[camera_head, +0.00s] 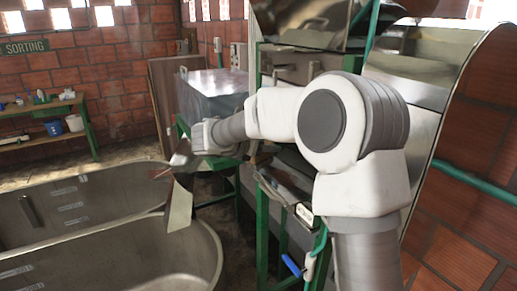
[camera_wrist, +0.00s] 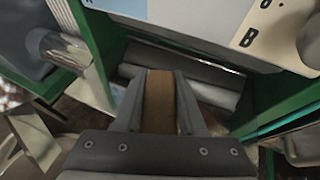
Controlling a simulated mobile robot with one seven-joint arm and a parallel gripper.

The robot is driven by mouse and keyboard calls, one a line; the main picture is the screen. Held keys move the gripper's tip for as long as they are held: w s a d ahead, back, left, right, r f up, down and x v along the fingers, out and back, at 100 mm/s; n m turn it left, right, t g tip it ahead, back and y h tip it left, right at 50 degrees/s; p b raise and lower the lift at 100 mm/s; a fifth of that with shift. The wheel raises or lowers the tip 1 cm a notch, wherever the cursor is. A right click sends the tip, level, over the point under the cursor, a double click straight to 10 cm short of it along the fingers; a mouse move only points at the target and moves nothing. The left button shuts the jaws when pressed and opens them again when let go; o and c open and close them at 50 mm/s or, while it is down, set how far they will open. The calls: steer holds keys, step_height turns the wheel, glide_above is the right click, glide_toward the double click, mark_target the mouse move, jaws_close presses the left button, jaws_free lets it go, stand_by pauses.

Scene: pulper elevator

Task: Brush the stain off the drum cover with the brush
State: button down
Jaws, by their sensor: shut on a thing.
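My gripper (camera_head: 178,158) reaches left over the near edge of the metal tanks. In the wrist view its two fingers (camera_wrist: 160,100) are closed on a flat brown strip, which looks like the wooden handle of the brush (camera_wrist: 159,102). A small reddish-brown end of it shows past the fingers in the head view (camera_head: 161,173). The brush's bristles are not clear in either view. A large curved shiny metal sheet (camera_head: 412,70), which may be the drum cover, stands at the right behind my arm. I cannot make out a stain on it.
Large metal tanks (camera_head: 95,205) fill the lower left, with a tan plate (camera_head: 179,207) at their edge. A green-framed machine (camera_head: 262,205) stands beside my arm, with a grey metal box (camera_head: 212,92) behind. A green bench (camera_head: 45,106) stands at the far left. Brick wall closes the right.

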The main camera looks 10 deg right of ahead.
steer(key=shift+w+d+f, duration=0.2)
steer(key=shift+w+d, duration=0.05)
steer(key=shift+d, duration=0.5)
steer(key=shift+w+d+f, duration=0.2)
steer(key=shift+d+f, duration=0.05)
steer(key=shift+d, duration=0.45)
steer(key=shift+w+d+f, duration=0.2)
steer(key=shift+w+d, duration=0.05)
steer(key=shift+d, duration=0.5)
steer(key=shift+f+b, duration=0.7)
steer(key=shift+b, duration=0.05)
steer(key=shift+s, duration=0.1)
